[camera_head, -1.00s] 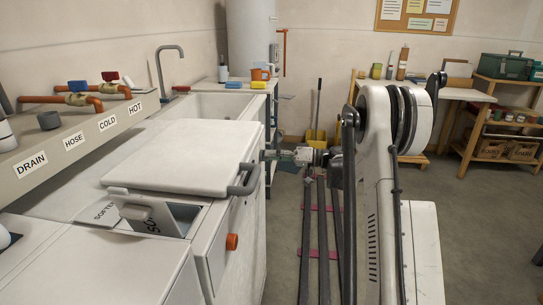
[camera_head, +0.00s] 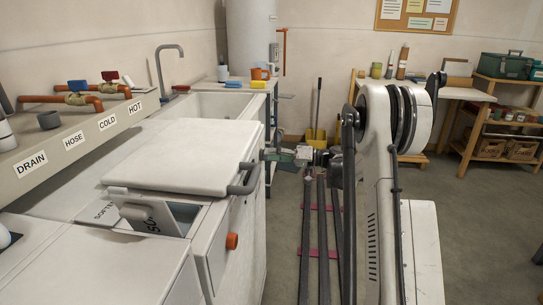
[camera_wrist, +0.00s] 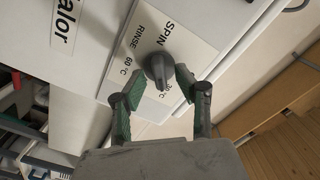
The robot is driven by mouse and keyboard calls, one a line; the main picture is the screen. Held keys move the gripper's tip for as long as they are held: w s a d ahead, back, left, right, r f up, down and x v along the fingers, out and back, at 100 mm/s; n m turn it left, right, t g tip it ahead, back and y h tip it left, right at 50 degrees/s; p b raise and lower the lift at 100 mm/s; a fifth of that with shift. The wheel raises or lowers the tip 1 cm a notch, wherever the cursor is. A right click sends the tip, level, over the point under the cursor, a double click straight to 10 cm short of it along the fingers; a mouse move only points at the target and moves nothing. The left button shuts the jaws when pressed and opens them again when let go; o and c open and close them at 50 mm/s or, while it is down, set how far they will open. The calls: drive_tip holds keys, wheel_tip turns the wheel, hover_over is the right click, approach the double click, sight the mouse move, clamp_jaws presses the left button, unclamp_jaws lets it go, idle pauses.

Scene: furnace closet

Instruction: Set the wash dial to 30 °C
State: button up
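The wash dial (camera_wrist: 158,67) is a dark round knob on a white panel (camera_wrist: 182,42) in the wrist view. The panel reads SPIN, RINSE, 60 °C and 30 °C around it. The dial's ridge points toward the lower part of the picture; I cannot tell its exact setting. My gripper (camera_wrist: 160,82) is open, its green-padded fingertips on either side of the dial with visible gaps. Whether they reach past its face is unclear. In the head view my gripper (camera_head: 286,153) is beside the white machine (camera_head: 180,158), right of its grey handle; the dial is hidden there.
An orange knob (camera_head: 232,241) sticks out of the machine's front. A small compartment with a raised flap (camera_head: 133,212) and a SOFTENER label is open on top. A sink (camera_head: 215,106) stands behind. The floor (camera_head: 465,222) on the right is clear.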

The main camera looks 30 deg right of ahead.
drive_tip(key=v, duration=1.2)
idle(0.5)
